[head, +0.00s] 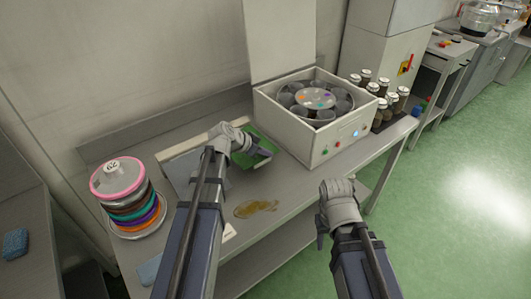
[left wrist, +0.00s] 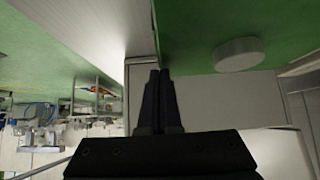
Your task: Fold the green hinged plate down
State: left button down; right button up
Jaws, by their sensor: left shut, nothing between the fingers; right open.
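The green hinged plate (head: 254,146) is at the middle of the bench in the head view, partly hidden behind my left gripper. Its angle is hard to tell there. In the left wrist view a green surface (left wrist: 195,30), which appears to be the plate, fills the upper right and carries a round grey knob (left wrist: 238,55). My left gripper (head: 263,160) is at the plate, shut and empty. Its fingertips (left wrist: 160,75) are close to the green surface's edge; I cannot tell whether they touch. My right gripper (head: 321,236) is open and empty, in front of the bench, away from the plate.
A white centrifuge (head: 318,144) with a raised lid stands right of the plate, with several dark bottles (head: 386,108) beyond. A stack of coloured discs (head: 133,203) is at the left. A yellowish puddle (head: 256,208) lies on the bench in front.

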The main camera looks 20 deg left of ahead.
pick_arm(q)
jog(key=shift+m+t+y, duration=0.5)
jog(key=shift+t+y, duration=0.1)
jog(key=shift+y, duration=0.2)
notch_tip(320, 180, down, 6)
jog(key=b, duration=0.6)
jog(key=shift+s+d, duration=0.1)
jog(key=shift+s, duration=0.05)
jog(key=shift+f+b, duration=0.2)
jog(key=shift+b, duration=0.15)
jog(key=shift+s, duration=0.1)
